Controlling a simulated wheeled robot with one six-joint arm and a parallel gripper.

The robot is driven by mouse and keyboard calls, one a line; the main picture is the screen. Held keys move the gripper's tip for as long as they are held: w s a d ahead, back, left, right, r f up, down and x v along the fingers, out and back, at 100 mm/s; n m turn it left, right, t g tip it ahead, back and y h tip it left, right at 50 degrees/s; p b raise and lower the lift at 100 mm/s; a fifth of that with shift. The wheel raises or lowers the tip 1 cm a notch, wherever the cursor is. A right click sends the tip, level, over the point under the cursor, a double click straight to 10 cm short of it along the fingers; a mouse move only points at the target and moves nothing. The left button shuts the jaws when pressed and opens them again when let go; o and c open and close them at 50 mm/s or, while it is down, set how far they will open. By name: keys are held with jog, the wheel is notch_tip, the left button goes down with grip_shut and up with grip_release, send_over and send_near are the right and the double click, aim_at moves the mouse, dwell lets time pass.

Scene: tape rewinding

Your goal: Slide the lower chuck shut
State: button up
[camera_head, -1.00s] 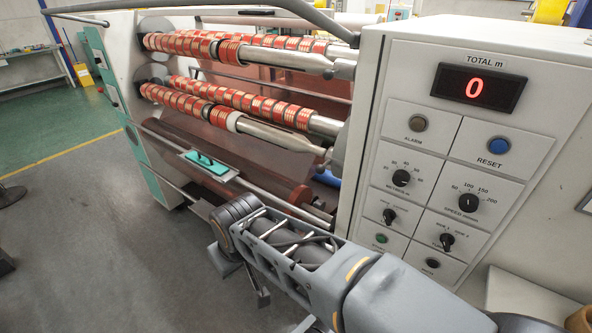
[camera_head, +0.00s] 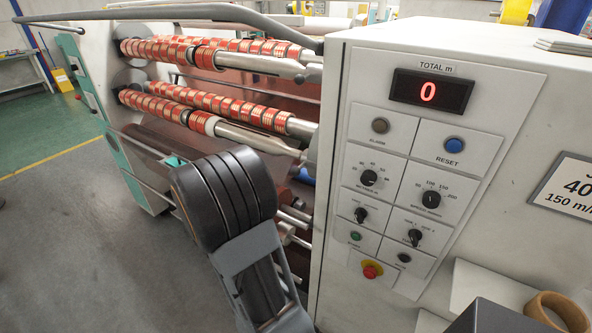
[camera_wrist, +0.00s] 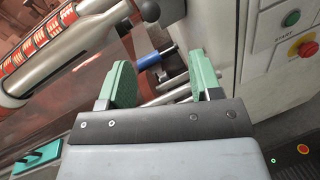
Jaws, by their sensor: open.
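The lower shaft (camera_head: 245,138) carries red-and-gold tape rolls, and its bare metal end points at the white cabinet. The lower chuck (camera_head: 313,152) is a small grey part at the cabinet's left edge, partly seen. In the wrist view the bare shaft end (camera_wrist: 60,62) runs up from the left, and a dark round knob (camera_wrist: 149,10) shows beyond it at the top. Whether shaft and chuck touch is not clear. My gripper (camera_wrist: 160,62) is open and empty, its green-padded fingers apart below the knob. In the head view my arm hides it.
A blue part (camera_wrist: 147,61) and metal rods (camera_wrist: 172,93) lie between and beyond the fingers. The white cabinet (camera_head: 335,110) stands close on the right, with a red stop button (camera_head: 371,270). Upper shafts (camera_head: 250,63) run above.

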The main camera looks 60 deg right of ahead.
aim_at(292, 173)
jog(key=shift+n+h, duration=0.3)
jog(key=shift+n, duration=0.1)
jog(key=x, duration=0.4)
jog(key=p+x, duration=0.1)
jog(key=x, duration=0.4)
jog(key=w+p+x, duration=0.1)
jog(key=x, duration=0.4)
jog(key=shift+d, duration=0.25)
jog(key=shift+c, duration=0.2)
grip_shut()
